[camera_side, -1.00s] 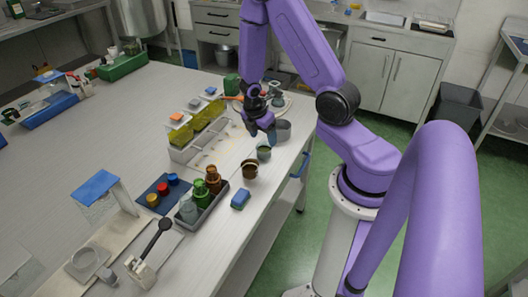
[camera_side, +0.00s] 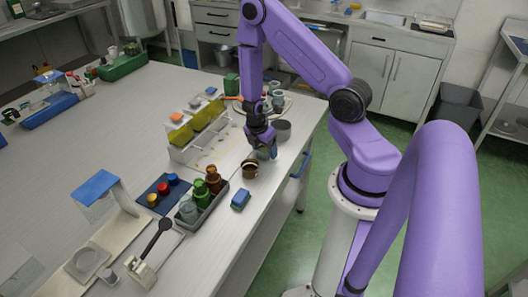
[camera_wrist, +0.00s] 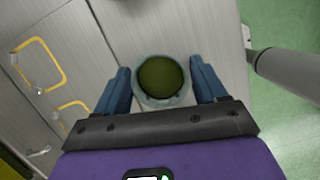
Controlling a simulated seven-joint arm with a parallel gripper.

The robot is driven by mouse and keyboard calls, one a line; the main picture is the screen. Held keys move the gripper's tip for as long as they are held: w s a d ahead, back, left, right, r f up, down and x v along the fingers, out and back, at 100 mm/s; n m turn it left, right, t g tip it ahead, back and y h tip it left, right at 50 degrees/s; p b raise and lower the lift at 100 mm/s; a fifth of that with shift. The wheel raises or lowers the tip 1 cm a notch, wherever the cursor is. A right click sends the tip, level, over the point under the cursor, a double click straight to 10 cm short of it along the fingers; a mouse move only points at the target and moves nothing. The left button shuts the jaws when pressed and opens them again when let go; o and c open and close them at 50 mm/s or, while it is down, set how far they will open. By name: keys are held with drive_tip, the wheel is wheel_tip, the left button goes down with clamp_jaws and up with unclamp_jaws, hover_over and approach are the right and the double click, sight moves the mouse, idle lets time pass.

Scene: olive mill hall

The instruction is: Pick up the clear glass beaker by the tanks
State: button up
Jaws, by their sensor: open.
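The glass beaker (camera_wrist: 160,100) is round with a pale, see-through rim and dark olive-green contents. It stands upright on the light bench top, seen from above in the wrist view. My gripper (camera_wrist: 160,80) is open, with one blue finger on each side of the beaker and small gaps visible. In the side view my gripper (camera_side: 266,152) is low over the bench near its right edge, and its fingers mostly hide the beaker. The yellow-green tanks (camera_side: 195,127) stand in a white rack to the left of my gripper.
A brown cup (camera_side: 249,171) stands just in front of my gripper, and a grey cup (camera_side: 283,129) just behind it. A blue block (camera_side: 240,200) and a dark tray (camera_side: 208,208) with bottles lie nearer the camera. The bench edge is close on the right.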

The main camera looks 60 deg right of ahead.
drive_tip(key=c, duration=1)
drive_tip(key=shift+o, duration=0.2)
drive_tip(key=shift+r, duration=0.2)
drive_tip(key=shift+r, duration=4.65)
